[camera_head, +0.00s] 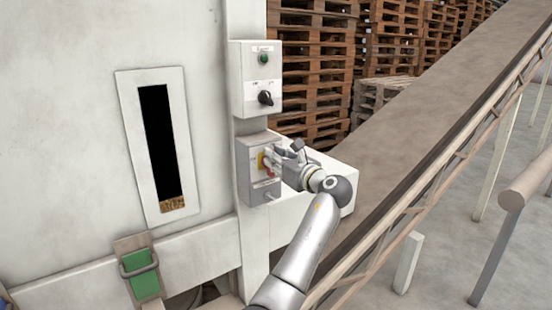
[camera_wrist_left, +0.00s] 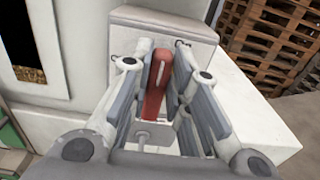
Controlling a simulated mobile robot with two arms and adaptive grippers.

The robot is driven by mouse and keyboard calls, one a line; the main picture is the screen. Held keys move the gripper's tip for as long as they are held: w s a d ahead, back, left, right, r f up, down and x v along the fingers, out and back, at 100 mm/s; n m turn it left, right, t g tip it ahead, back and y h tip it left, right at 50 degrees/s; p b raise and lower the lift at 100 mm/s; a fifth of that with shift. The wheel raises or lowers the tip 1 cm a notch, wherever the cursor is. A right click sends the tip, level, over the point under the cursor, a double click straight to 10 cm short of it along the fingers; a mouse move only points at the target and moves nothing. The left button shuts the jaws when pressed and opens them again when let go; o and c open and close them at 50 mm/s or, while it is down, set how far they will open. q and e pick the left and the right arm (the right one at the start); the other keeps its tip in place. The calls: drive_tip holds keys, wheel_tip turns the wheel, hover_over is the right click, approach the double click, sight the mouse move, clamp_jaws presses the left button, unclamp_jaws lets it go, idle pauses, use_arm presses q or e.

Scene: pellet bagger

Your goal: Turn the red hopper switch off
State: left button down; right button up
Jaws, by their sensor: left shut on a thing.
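The red hopper switch handle (camera_wrist_left: 155,85) shows between the fingers of my left gripper (camera_wrist_left: 158,88) in the wrist view. The gripper is shut on it. In the head view my left gripper (camera_head: 279,160) is at the front of the lower grey switch box (camera_head: 246,185), and its fingers hide most of the handle. A bit of yellow plate (camera_head: 261,160) shows behind the fingers. The handle's exact angle on the plate cannot be told. The top of the switch box (camera_wrist_left: 170,22) also shows in the wrist view. My right gripper is not in view.
An upper control box (camera_head: 242,80) with a green light (camera_head: 263,58) and a black knob (camera_head: 265,98) is just above. A tall dark window (camera_head: 178,195) is at left. A sloping conveyor (camera_head: 400,140) and wooden pallets (camera_head: 310,75) stand at right and behind.

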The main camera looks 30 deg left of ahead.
use_arm(q)
drive_tip(key=shift+n, duration=0.3)
drive_tip(key=n+b, duration=0.1)
drive_tip(key=n, duration=0.1)
drive_tip(key=s+n+b, duration=0.1)
drive_tip(key=n, duration=0.2)
drive_tip(key=f+n+b, duration=0.1)
drive_tip(key=n, duration=0.1)
drive_tip(key=shift+s+a+b, duration=0.25)
drive_tip(key=shift+a+b, duration=0.05)
drive_tip(key=shift+a, duration=0.05)
drive_tip(key=n+b, duration=0.1)
drive_tip(key=n, duration=0.1)
drive_tip(key=n+b, duration=0.1)
drive_tip(key=n, duration=0.1)
drive_tip(key=f+n+b, duration=0.1)
drive_tip(key=b, duration=0.1)
drive_tip(key=shift+s+a+n, duration=0.1)
drive_tip(key=shift+s+n, duration=0.2)
drive_tip(key=shift+n, duration=0.1)
drive_tip(key=shift+s+f+n+b, duration=0.1)
drive_tip(key=shift+f+n+b, duration=0.1)
drive_tip(key=shift+n+b, duration=0.8)
drive_tip(key=shift+f+n+b, duration=0.15)
drive_tip(key=shift+n+b, duration=0.55)
drive_tip(key=shift+n, duration=0.5)
drive_tip(key=c, duration=1.4)
unclamp_jaws()
drive_tip(key=shift+o, duration=0.2)
